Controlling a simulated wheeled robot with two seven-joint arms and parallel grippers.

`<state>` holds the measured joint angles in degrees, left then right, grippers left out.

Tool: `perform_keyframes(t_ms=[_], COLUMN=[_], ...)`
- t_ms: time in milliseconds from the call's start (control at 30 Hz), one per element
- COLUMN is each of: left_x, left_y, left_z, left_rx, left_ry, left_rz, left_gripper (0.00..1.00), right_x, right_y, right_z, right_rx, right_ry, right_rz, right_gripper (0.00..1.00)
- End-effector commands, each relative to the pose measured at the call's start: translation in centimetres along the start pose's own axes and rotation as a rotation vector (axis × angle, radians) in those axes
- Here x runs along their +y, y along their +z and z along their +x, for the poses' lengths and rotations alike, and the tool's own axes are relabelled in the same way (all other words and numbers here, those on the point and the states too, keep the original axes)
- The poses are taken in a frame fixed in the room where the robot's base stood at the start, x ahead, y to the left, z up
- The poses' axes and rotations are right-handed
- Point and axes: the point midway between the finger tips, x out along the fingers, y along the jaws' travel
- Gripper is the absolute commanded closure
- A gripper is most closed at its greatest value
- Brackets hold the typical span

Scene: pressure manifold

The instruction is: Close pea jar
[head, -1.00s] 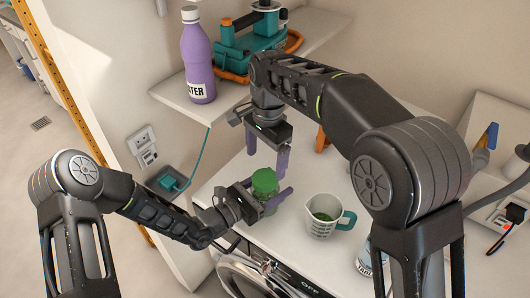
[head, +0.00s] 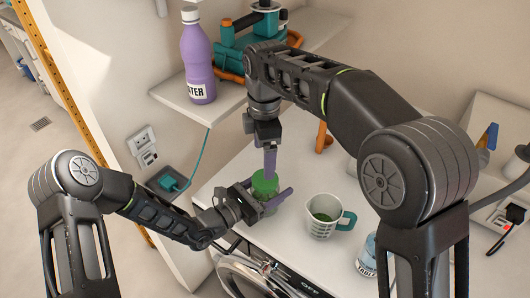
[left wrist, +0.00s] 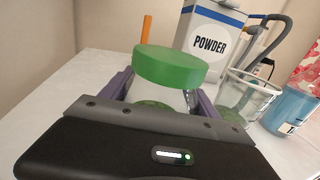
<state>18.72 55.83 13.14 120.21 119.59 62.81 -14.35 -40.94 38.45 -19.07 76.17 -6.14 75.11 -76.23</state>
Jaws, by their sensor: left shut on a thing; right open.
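The pea jar (left wrist: 160,98) is a clear jar with green contents, upright on the white worktop. Its green lid (head: 265,183) sits on top in the head view, and the lid also shows large in the left wrist view (left wrist: 170,66). Whether the lid is fully tight I cannot tell. My left gripper (head: 268,195) is shut around the jar's body, below the lid, with purple fingers on both sides. My right gripper (head: 270,168) points down from above, its purple fingers just over the lid. The fingers overlap in the head view, and contact with the lid is unclear.
A measuring cup (head: 322,222) with a teal handle and green contents stands right of the jar. A labelled can (head: 367,255) is nearer the front edge. A powder box (left wrist: 208,42) stands behind the jar. A shelf above holds a purple bottle (head: 198,60).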

Motion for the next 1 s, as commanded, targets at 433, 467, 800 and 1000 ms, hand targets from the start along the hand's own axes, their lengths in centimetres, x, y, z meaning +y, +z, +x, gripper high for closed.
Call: perform_keyframes(t_ms=[433,467,800,1000], left_x=[0.00,0.00,0.00,0.00], left_y=[-0.01,-0.01,0.00,0.00], left_z=[0.00,0.00,0.00,0.00], left_rx=[0.000,0.000,0.000,0.000], left_ry=[0.000,0.000,0.000,0.000], left_rz=[0.000,0.000,0.000,0.000], left_gripper=[1.00,1.00,1.00,1.00], right_x=[-0.18,-0.18,-0.18,-0.23], right_y=[0.21,0.21,0.21,0.20], right_z=[-0.05,-0.05,-0.02,0.88], right_rx=[-0.007,-0.007,-0.007,-0.007], right_ry=[-0.011,-0.011,-0.011,-0.013], right_rz=[-0.694,-0.704,-0.715,-0.715], right_gripper=[0.15,0.15,0.15,0.15])
